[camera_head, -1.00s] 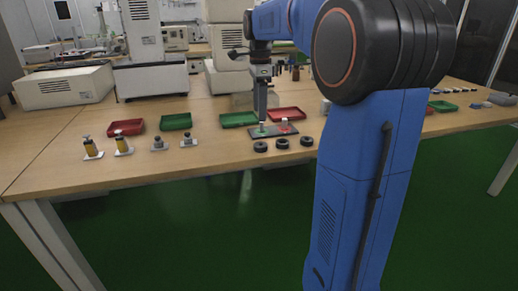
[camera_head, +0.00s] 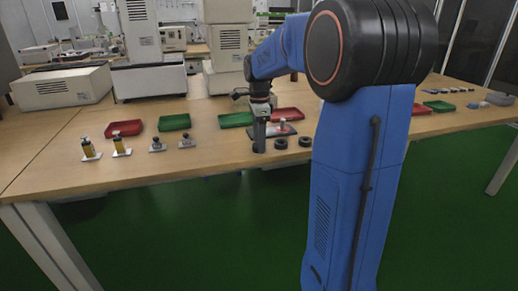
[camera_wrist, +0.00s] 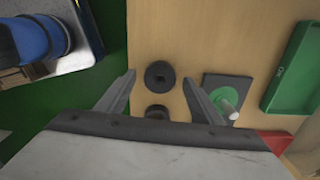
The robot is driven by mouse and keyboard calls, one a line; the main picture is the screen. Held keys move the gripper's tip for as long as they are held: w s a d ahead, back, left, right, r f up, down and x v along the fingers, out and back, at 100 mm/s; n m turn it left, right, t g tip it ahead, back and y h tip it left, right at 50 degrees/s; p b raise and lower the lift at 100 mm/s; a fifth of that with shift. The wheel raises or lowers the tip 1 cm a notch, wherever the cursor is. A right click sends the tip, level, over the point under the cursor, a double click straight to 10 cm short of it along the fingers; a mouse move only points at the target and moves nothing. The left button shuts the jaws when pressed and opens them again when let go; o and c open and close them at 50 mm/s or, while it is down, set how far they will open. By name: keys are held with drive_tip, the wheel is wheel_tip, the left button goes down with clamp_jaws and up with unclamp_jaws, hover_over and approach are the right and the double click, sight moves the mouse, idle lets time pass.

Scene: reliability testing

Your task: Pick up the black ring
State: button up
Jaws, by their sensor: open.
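Several black rings lie in a row near the table's front edge. In the wrist view, one black ring (camera_wrist: 159,74) lies flat between my two open fingertips. A second black ring (camera_wrist: 157,112) lies below it, partly covered by the gripper body. My gripper is open, points down and holds nothing; I cannot tell its exact height above the ring.
A dark plate (camera_wrist: 237,87) with a green ring and an upright pale peg stands beside the right finger. A green tray (camera_wrist: 293,65) and a red tray (camera_head: 287,114) lie behind. Small bottles and fixtures stand on the left. The table's front edge is close.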

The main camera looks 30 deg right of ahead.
drive_tip(key=shift+f, duration=0.45)
drive_tip(key=c, duration=1.1)
drive_tip(key=shift+r, duration=0.15)
